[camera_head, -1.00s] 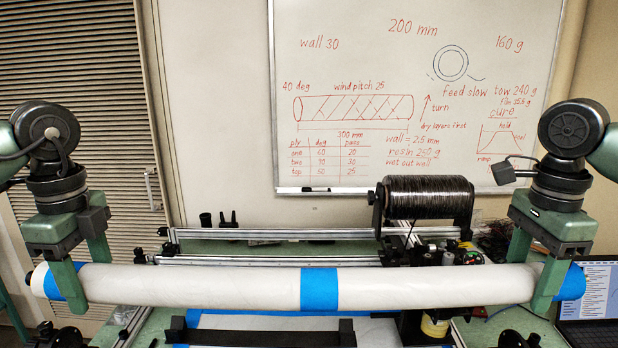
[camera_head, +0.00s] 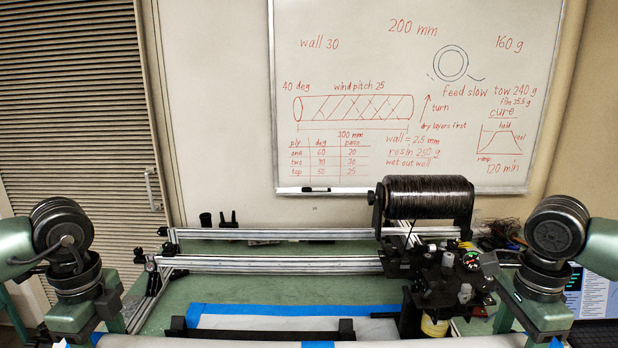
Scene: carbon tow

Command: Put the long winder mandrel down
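The long winder mandrel is a white tube (camera_head: 250,343) with blue bands. Only its upper edge shows along the bottom of the head view, and it lies roughly level. My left gripper (camera_head: 97,328) is at its left end and my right gripper (camera_head: 528,328) at its right end, both by the blue end bands. Both appear shut on the mandrel, though their fingertips are cut off by the frame. Whatever lies directly under the mandrel is hidden.
Behind the mandrel is a green bench (camera_head: 250,290) with a blue-edged white sheet (camera_head: 225,321) and a black bar (camera_head: 260,335). Aluminium rails (camera_head: 270,264) cross the back. A dark tow spool (camera_head: 428,198) stands above a carriage (camera_head: 450,285). A laptop (camera_head: 595,295) is at right.

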